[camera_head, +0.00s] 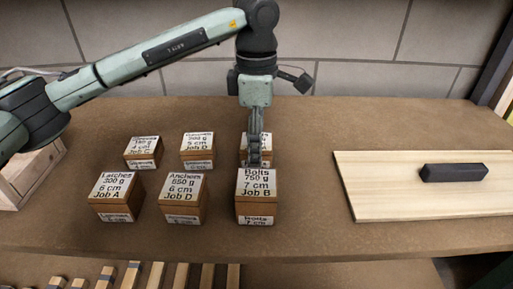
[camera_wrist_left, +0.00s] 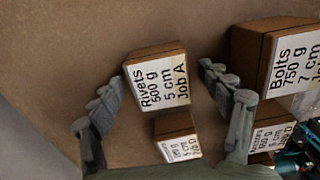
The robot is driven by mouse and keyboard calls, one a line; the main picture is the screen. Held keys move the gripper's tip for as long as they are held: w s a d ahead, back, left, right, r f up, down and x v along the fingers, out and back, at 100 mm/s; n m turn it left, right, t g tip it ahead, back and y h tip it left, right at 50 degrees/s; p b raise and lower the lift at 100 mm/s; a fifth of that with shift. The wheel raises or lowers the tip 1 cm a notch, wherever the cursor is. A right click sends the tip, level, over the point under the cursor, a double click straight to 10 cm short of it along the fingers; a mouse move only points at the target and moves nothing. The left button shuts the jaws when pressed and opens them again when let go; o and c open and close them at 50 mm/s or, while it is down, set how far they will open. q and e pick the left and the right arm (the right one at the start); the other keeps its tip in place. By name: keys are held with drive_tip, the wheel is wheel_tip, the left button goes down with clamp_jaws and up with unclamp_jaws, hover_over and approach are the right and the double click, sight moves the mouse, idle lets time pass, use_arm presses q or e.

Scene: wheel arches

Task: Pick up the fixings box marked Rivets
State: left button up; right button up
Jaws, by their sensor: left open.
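The Rivets box (camera_wrist_left: 155,75) is a small brown box with a white label reading Rivets, 500 g, 5 cm, Job A. In the wrist view it lies between the two spread fingers of my left gripper (camera_wrist_left: 163,82), with a visible gap to the left finger. The right finger is between it and the Bolts box. In the head view my left gripper (camera_head: 254,157) points down in front of the back right box (camera_head: 243,143) and hides most of it, including its label text. My right gripper is not in view.
The Bolts box (camera_head: 256,197) stands close in front of my left gripper. The Anchors box (camera_head: 183,201), the Latches box (camera_head: 116,199) and two smaller boxes stand to the left. A pale board (camera_head: 400,200) with a dark block (camera_head: 453,173) lies at right.

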use_arm(q)
drive_tip(key=c, duration=1.7)
drive_tip(key=shift+c, duration=0.2)
drive_tip(key=shift+r, duration=0.15)
